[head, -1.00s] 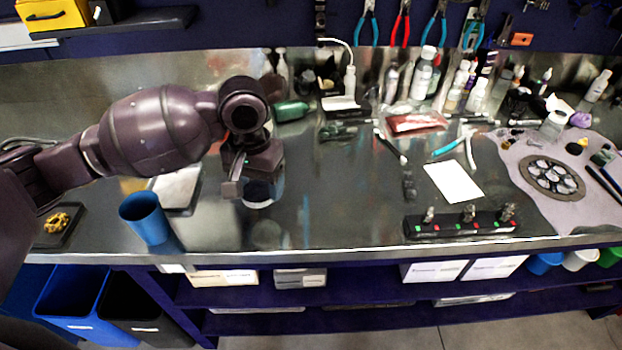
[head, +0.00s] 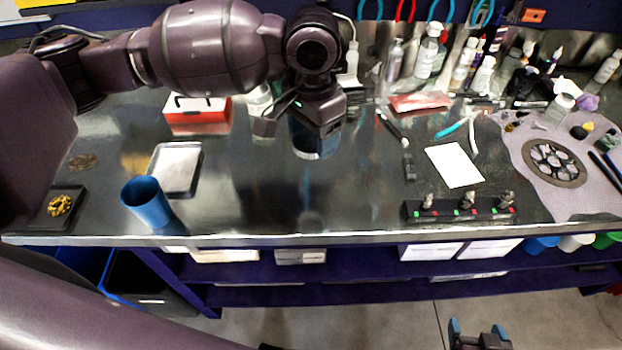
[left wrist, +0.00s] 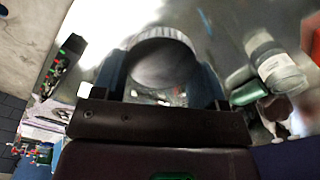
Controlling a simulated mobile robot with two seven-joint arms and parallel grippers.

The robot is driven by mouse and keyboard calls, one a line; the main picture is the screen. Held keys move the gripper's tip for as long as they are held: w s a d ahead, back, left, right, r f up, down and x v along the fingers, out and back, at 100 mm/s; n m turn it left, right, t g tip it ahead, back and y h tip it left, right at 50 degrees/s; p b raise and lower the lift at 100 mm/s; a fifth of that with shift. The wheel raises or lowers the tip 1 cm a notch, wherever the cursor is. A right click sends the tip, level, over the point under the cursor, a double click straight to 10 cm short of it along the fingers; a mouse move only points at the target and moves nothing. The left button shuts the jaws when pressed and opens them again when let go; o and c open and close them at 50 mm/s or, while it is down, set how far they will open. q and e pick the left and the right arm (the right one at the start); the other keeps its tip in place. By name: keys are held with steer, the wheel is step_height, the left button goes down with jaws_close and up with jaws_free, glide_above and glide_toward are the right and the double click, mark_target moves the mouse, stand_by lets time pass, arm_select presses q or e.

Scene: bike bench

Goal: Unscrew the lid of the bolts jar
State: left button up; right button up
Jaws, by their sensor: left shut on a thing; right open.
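My left gripper (head: 298,126) is shut on a clear, round jar-like thing (head: 317,150), whose lower part shows below the fingers in the head view. In the left wrist view a round grey lid (left wrist: 162,62) with a ribbed rim sits between the two fingers. The gripper hides most of the jar, and its label cannot be read. I cannot tell whether the jar touches the bench. My right gripper (head: 480,336) is open and empty at the bottom edge of the head view, in front of the bench.
A blue cup (head: 147,204), a grey tray (head: 178,168) and a red-and-white box (head: 198,115) stand on the left. A black strip (head: 460,212) and white paper (head: 455,165) lie on the right. Bottles (head: 428,52) line the back. The middle front of the bench is clear.

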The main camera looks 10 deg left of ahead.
arm_select(q)
glide_above(313, 189)
step_height(313, 189, down, 8)
steer(key=shift+r+b, duration=0.25)
steer(key=shift+b, duration=0.15)
steer(key=shift+f+b, duration=0.45)
steer(key=shift+f, duration=2.35)
steer(key=shift+s, duration=0.1)
steer(key=o, duration=0.7)
steer(key=shift+f, duration=0.1)
steer(key=o, duration=0.3)
